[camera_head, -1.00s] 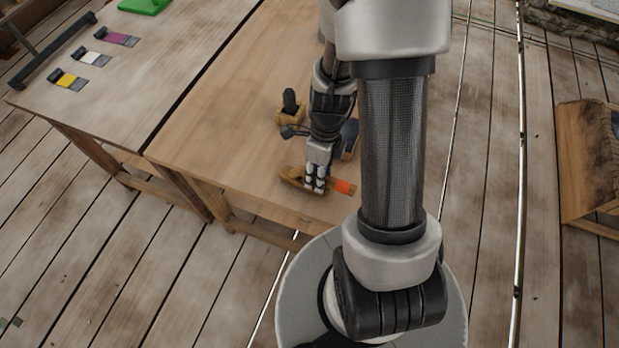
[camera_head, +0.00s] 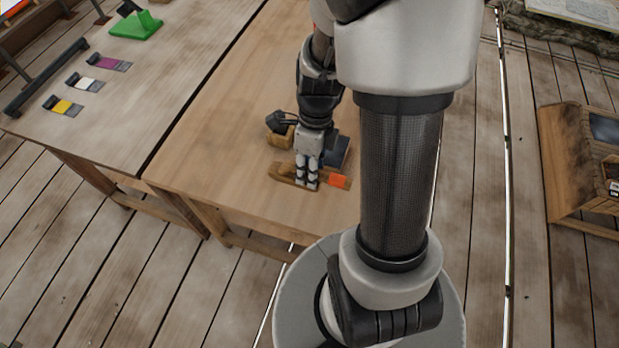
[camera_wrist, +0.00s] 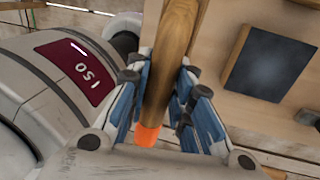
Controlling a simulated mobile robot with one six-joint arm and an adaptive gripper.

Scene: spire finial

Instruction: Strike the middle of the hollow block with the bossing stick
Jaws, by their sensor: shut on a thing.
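The bossing stick (camera_head: 285,172) is a wooden stick with an orange end. It also shows in the wrist view (camera_wrist: 172,62), running between the fingers with its orange end toward the camera. My gripper (camera_head: 307,180) is shut on the stick near the orange end. The fingers also show in the wrist view (camera_wrist: 160,105). A small wooden block (camera_head: 280,139), likely the hollow block, sits on the table just behind and left of the gripper. Dark parts partly cover it, and its hollow cannot be made out. I cannot tell the stick's height above the table.
A dark flat square (camera_head: 338,152) lies right of the gripper; it also shows in the wrist view (camera_wrist: 270,63). The wooden table (camera_head: 225,135) is clear to the left. A second table (camera_head: 120,125) carries colour samples (camera_head: 63,106) and a green stand (camera_head: 136,25).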

